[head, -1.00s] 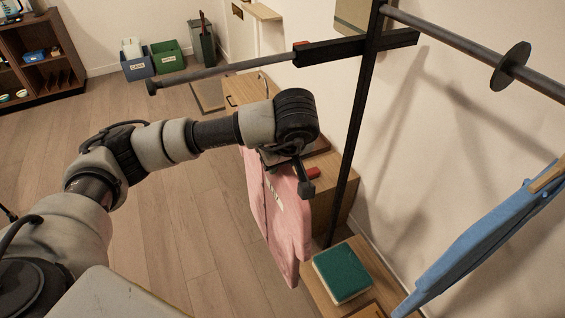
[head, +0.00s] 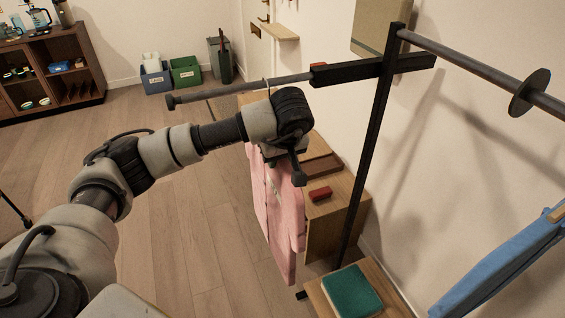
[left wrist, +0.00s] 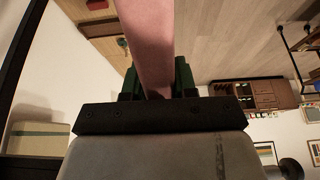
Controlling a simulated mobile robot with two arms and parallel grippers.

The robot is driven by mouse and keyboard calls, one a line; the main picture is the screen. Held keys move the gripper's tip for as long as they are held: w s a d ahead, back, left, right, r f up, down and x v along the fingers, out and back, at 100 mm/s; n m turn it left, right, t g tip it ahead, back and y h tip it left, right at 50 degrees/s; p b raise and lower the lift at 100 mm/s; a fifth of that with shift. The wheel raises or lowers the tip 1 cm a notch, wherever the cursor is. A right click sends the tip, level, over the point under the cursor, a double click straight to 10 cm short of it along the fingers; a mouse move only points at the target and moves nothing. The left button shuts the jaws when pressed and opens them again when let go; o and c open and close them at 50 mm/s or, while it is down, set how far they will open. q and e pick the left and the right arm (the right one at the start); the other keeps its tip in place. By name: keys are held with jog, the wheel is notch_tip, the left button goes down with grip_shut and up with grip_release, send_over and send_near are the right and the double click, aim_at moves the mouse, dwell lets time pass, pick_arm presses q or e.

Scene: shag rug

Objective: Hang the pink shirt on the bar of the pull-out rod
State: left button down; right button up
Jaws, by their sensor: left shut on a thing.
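The pink shirt (head: 277,215) hangs down below my left gripper (head: 287,160) in the head view. In the left wrist view the green fingers of my left gripper (left wrist: 158,84) are shut on the pink shirt (left wrist: 148,35). The pull-out rod (head: 225,90) sticks out to the left from the black stand, with a round knob at its free end. My left wrist is just below and in front of the rod. A thin hook shows at the rod above the wrist; I cannot tell whether it rests over the bar. My right gripper is out of view.
The black stand (head: 366,130) rises right of the shirt. A blue garment (head: 500,255) hangs at the right. A wooden cabinet (head: 335,215) with a red block (head: 320,194) stands behind the shirt. A green book (head: 352,291) lies at the lower right. The floor at left is clear.

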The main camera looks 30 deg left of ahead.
pick_arm(q)
jog(key=w+a+f+b, duration=0.1)
jog(key=w+a+f, duration=0.1)
jog(key=w+a, duration=0.1)
jog(key=shift+w+a+b, duration=0.35)
jog(key=shift+a+b, duration=0.05)
jog(key=shift+a, duration=0.25)
dwell(0.4)
jog(key=c, duration=0.8)
grip_release()
jog(key=shift+s, duration=0.1)
jog(key=shift+d, duration=0.1)
